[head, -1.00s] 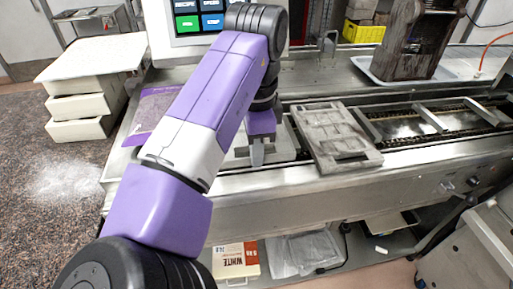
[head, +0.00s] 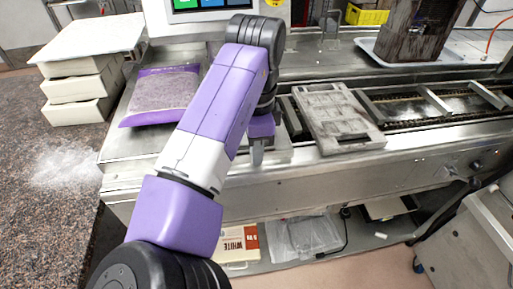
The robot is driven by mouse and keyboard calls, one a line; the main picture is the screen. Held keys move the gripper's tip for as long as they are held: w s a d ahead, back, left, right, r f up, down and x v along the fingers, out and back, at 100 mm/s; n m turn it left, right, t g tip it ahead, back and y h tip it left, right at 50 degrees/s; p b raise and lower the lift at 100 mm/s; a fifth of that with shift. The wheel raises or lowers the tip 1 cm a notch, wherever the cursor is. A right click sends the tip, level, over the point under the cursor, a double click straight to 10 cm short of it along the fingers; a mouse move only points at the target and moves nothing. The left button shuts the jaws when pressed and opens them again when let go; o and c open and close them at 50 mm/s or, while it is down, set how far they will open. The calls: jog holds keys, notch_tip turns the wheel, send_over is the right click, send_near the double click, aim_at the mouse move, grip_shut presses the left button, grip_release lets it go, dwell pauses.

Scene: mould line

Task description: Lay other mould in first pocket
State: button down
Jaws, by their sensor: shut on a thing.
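A worn grey flat mould (head: 338,118) with rectangular recesses lies across the conveyor line, right of my gripper. My gripper (head: 258,152) points down at the left end of the line. It is shut on a pale grey flat piece (head: 281,154), which looks like the other mould. My purple and white arm hides most of this piece, so I cannot tell whether it touches the steel below. Pockets between crossbars (head: 433,101) show on the line to the right of the lying mould.
A bag of pale grains (head: 163,92) lies on the steel top left of my arm. A dark block (head: 413,32) stands on a tray at the back right. A screen (head: 200,5) stands behind my arm.

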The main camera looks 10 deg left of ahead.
jog(key=c, duration=1.5)
grip_release()
jog(key=shift+r, duration=0.1)
notch_tip(320, 180, up, 8)
jog(key=shift+f+b, duration=0.2)
jog(key=shift+b, duration=0.1)
